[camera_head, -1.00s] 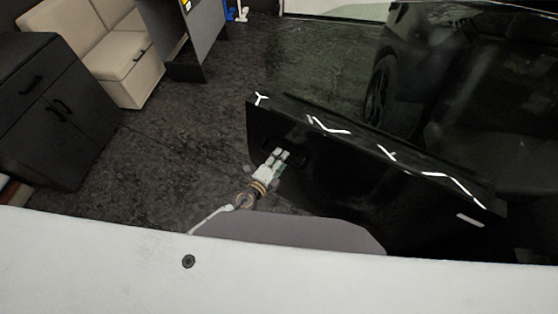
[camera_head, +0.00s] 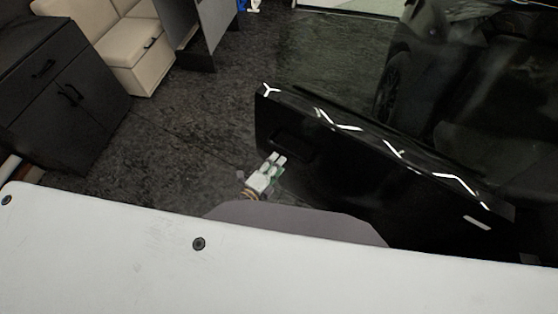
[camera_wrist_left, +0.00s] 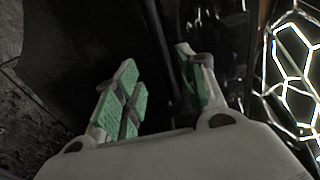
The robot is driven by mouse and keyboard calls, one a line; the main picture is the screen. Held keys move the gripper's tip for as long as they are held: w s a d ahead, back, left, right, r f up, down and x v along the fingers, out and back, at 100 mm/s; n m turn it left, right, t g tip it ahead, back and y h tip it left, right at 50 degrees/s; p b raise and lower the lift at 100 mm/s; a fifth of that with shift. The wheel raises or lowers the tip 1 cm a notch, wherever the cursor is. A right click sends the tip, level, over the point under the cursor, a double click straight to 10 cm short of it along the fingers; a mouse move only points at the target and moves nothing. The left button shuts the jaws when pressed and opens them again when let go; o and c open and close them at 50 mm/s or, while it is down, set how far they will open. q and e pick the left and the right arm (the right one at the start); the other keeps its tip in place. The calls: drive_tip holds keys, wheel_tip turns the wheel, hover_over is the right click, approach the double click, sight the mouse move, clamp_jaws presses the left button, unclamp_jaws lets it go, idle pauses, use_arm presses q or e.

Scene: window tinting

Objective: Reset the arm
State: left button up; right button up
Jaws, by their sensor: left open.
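My left gripper (camera_head: 273,162) is in front of the open black car door (camera_head: 370,170) in the head view, just below the recessed handle area near the door's left end. In the left wrist view, its green-padded fingers (camera_wrist_left: 160,85) are spread apart with nothing between them. Dark door surface fills most of the space beyond the fingers. I cannot tell from the views how large the gap between the fingers and the door is. Most of the left arm is hidden below my white body edge. My right gripper is not in view.
The black car (camera_head: 470,75) stands at the right behind the door. A dark cabinet (camera_head: 60,90) and a beige sofa (camera_head: 120,45) stand at the left. The dark floor (camera_head: 190,140) between cabinet and door is clear.

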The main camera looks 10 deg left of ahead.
use_arm(q)
drive_tip(key=shift+s+a, duration=0.15)
drive_tip(key=shift+s, duration=0.1)
idle(0.5)
drive_tip(key=s+a+f+n+g+y, duration=0.25)
drive_tip(key=a+f, duration=0.25)
drive_tip(key=f, duration=0.5)
drive_tip(key=s+a+f+n+g+y, duration=0.1)
drive_tip(key=s+a+f+n+g, duration=0.2)
drive_tip(key=a+f, duration=0.5)
drive_tip(key=s+a+f+n+g+y, duration=0.1)
drive_tip(key=s+a+f+n+y, duration=0.2)
drive_tip(key=f, duration=0.9)
drive_tip(key=s+f+n+g, duration=0.2)
drive_tip(key=s+f+n, duration=0.2)
drive_tip(key=s, duration=0.5)
drive_tip(key=s+a+f+n+g, duration=0.1)
drive_tip(key=s+f+n+g, duration=0.1)
drive_tip(key=s+f, duration=0.5)
drive_tip(key=s+a+f+n+g, duration=0.1)
drive_tip(key=s+f+n+g, duration=0.2)
drive_tip(key=s, duration=0.8)
wheel_tip(320, 180, down, 3)
drive_tip(key=n, duration=0.2)
drive_tip(key=shift+n, duration=0.35)
